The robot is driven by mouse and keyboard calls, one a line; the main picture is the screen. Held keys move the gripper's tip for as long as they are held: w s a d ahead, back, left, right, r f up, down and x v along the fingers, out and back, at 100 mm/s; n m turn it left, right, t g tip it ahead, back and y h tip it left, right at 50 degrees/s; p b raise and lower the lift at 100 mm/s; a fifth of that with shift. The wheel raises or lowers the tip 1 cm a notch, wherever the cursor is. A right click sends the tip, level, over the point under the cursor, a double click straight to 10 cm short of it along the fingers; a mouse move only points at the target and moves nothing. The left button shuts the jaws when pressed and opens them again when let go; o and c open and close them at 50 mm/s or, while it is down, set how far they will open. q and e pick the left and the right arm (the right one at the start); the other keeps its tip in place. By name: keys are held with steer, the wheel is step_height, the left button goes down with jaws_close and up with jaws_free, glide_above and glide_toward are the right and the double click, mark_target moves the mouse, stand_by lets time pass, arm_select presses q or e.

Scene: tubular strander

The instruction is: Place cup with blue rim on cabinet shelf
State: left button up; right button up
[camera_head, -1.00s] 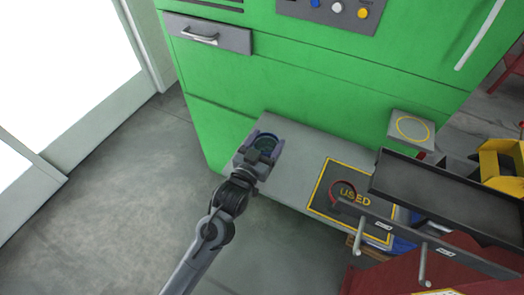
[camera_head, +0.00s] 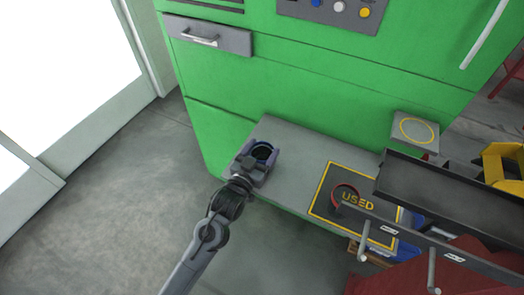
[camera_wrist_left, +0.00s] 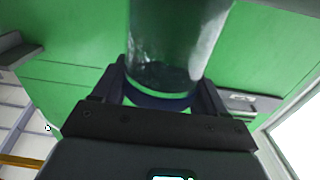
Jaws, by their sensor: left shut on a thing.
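My left gripper (camera_head: 262,155) is shut on the cup with the blue rim (camera_head: 263,150), over the left end of the grey bench. I cannot tell how far above the bench it is. In the left wrist view the cup (camera_wrist_left: 177,45) is clear and glassy, with its dark blue rim (camera_wrist_left: 160,100) between the fingers of the left gripper (camera_wrist_left: 165,92). A second, red-rimmed cup (camera_head: 334,194) stands on the yellow-bordered mat marked USED (camera_head: 327,207). Which surface is the cabinet shelf is not clear. My right gripper is not in view.
The grey bench (camera_head: 300,152) runs along the green machine (camera_head: 300,82). A dark tray (camera_head: 440,190) and a rail with handles (camera_head: 430,243) stand over its right end. A yellow-ringed grey pad (camera_head: 416,130) is behind. The floor (camera_head: 130,200) at left is clear.

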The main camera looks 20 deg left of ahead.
arm_select(q)
steer(key=o, duration=1.2)
steer(key=shift+f, duration=0.15)
steer(key=shift+o, duration=0.2)
steer(key=shift+s, duration=0.3)
steer(key=s+a+f+g, duration=0.1)
steer(key=s+f+g, duration=0.2)
steer(key=s, duration=0.7)
steer(key=s+a+f+g+y+p, duration=0.1)
steer(key=s+f+g, duration=0.3)
steer(key=s, duration=0.7)
steer(key=s+a+f+g+p, duration=0.1)
steer(key=s+a+f+g, duration=0.1)
steer(key=s+g, duration=0.5)
steer(key=s+f, duration=0.1)
steer(key=s, duration=0.3)
steer(key=shift+a+f+m+y, duration=0.3)
steer(key=shift+a+f+m, duration=0.05)
steer(key=shift+a+m, duration=0.05)
